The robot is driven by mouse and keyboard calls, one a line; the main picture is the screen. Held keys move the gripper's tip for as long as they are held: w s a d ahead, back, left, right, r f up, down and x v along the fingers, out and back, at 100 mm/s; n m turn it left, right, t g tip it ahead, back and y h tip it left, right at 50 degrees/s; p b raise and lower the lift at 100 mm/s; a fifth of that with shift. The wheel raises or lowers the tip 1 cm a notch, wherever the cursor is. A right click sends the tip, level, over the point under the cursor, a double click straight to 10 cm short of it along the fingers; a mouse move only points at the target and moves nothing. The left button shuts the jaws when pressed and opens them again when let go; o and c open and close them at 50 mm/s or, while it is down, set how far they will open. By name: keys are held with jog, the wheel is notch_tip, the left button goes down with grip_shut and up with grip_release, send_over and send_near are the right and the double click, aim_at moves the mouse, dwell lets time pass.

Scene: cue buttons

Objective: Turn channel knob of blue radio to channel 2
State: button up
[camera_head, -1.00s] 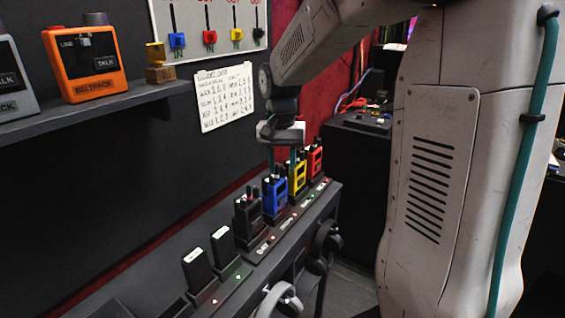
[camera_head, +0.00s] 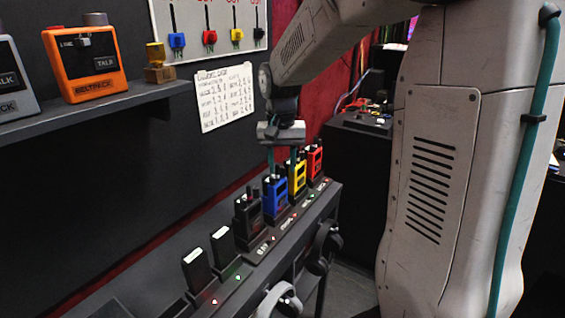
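The blue radio (camera_head: 275,196) stands upright in the charger rack, between a black radio on its left and the yellow radio on its right. My gripper (camera_head: 273,170) points straight down over the blue radio, with a thin teal finger reaching its top. The channel knob is too small and too covered by the finger to make out, and its setting cannot be read. I cannot tell whether the fingers touch the knob or how far apart they are.
The yellow radio (camera_head: 297,179) and red radio (camera_head: 314,162) stand close on the right. The black radio (camera_head: 247,216) is on the left. Headsets (camera_head: 325,247) hang on the rack's front. A shelf (camera_head: 95,108) holds an orange beltpack (camera_head: 85,64). A paper chart (camera_head: 224,97) is on the wall.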

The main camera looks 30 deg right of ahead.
notch_tip(320, 180, up, 8)
jog(key=shift+w+f, duration=0.1)
dwell(0.4)
dwell(0.5)
jog(key=s+a+f+n, duration=0.1)
jog(key=s+a+n, duration=0.2)
jog(key=s, duration=1)
jog(key=s+a+f+n+t, duration=0.1)
jog(key=s+a+f+n, duration=0.1)
jog(key=s+a, duration=0.5)
jog(key=s+n, duration=0.1)
jog(key=s, duration=0.5)
jog(key=shift+a+f+n+t, duration=0.2)
jog(key=shift+n+t, duration=0.1)
jog(key=shift+n, duration=0.1)
